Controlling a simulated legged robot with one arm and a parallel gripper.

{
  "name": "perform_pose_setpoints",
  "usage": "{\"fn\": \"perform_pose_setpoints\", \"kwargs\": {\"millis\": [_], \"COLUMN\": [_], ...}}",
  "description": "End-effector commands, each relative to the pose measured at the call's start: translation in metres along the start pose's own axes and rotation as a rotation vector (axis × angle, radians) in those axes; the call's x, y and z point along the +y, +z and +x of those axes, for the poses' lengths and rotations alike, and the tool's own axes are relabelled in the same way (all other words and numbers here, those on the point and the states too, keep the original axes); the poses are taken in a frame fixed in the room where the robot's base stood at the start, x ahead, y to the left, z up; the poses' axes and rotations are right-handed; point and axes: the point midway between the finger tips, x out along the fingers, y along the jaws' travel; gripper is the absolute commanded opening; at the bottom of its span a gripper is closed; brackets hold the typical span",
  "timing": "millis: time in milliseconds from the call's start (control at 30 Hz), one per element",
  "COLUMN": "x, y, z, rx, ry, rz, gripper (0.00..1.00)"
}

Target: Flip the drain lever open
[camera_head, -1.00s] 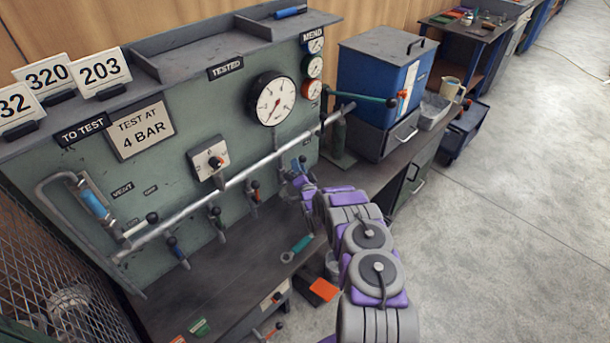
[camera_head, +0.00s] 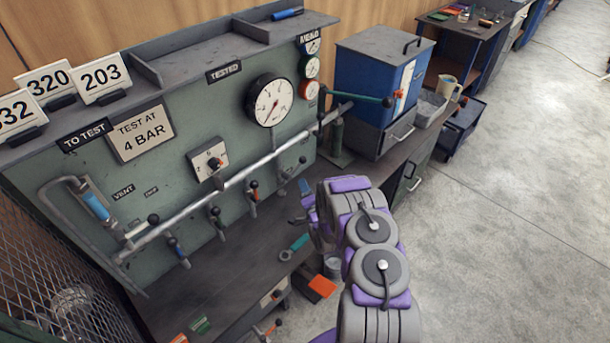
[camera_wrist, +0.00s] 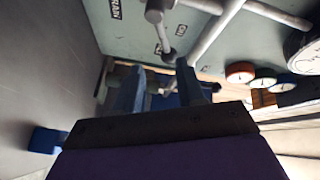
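In the wrist view a grey lever with a dark round knob (camera_wrist: 168,54) hangs from a pipe fitting, beside a partly cut-off label reading DRAIN (camera_wrist: 116,10). In the head view a black-knobbed lever (camera_head: 302,160) is at the right end of the green panel, just above my gripper (camera_head: 304,202); I cannot read a label there. My gripper's two blue fingers (camera_wrist: 160,84) are apart with nothing held between them. The knob shows just beyond the fingertips, near the right finger; contact cannot be told. My arm hides part of the bench in the head view.
A long grey pipe (camera_head: 240,175) crosses the green panel (camera_head: 70,170), with several other levers below it. Tools lie on the dark bench (camera_head: 215,275).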

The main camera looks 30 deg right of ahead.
Motion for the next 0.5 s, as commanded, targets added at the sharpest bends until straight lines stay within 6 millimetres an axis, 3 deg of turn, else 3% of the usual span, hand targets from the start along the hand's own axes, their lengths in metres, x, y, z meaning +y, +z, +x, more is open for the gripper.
{"fn": "perform_pose_setpoints", "kwargs": {"millis": [367, 500], "x": [0.000, -0.006], "y": [-0.001, -0.003], "z": [-0.061, -0.055], "rx": [0.002, -0.018], "ry": [0.004, 0.030], "rz": [0.001, -0.038], "gripper": [0.39, 0.39]}}
